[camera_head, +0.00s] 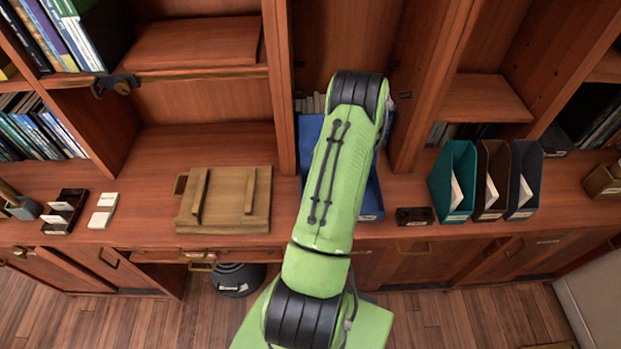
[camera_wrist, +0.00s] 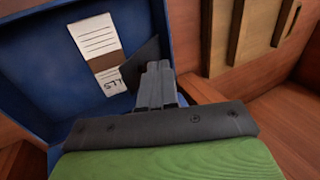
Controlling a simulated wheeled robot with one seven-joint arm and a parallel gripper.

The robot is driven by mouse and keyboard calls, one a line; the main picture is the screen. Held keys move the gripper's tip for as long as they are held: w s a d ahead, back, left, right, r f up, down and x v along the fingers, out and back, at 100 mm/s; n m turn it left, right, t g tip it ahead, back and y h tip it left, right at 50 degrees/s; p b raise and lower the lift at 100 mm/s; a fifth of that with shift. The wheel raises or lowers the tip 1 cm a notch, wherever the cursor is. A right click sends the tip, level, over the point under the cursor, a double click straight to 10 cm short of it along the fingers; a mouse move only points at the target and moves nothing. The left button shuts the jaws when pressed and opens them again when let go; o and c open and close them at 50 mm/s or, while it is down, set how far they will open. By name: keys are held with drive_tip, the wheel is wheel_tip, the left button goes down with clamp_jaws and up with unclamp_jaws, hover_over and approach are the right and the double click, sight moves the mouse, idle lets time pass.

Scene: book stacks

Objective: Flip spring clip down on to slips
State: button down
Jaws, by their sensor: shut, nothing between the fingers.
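In the wrist view, white lined slips (camera_wrist: 93,38) lie in a blue box (camera_wrist: 40,75), with a brown band across them and a handwritten label (camera_wrist: 111,83) below. A dark flat flap (camera_wrist: 126,66), which looks like the spring clip, stands tilted beside the slips, close to my gripper. My gripper (camera_wrist: 158,68) is shut and empty, its tips at the flap's right side; I cannot tell whether they touch it. In the head view, the blue box (camera_head: 373,203) shows only at its edges behind my green arm, which hides the slips, clip and gripper.
A wooden board with two battens (camera_head: 232,200) lies on the counter left of the blue box. A small dark block (camera_head: 414,217) and upright teal (camera_head: 454,180), brown and grey file holders stand to the right. Shelf uprights (camera_head: 281,85) rise close to the arm.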

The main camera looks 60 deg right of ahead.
drive_tip(key=s+t, duration=0.1)
drive_tip(key=s+d+f+t+y+b, duration=0.1)
drive_tip(key=shift+f+t, duration=0.25)
drive_tip(key=shift+t, duration=0.05)
drive_tip(key=shift+r, duration=0.15)
drive_tip(key=shift+w, duration=0.1)
drive_tip(key=shift+w+a+f, duration=0.25)
drive_tip(key=shift+w+a, duration=0.15)
drive_tip(key=shift+w, duration=0.25)
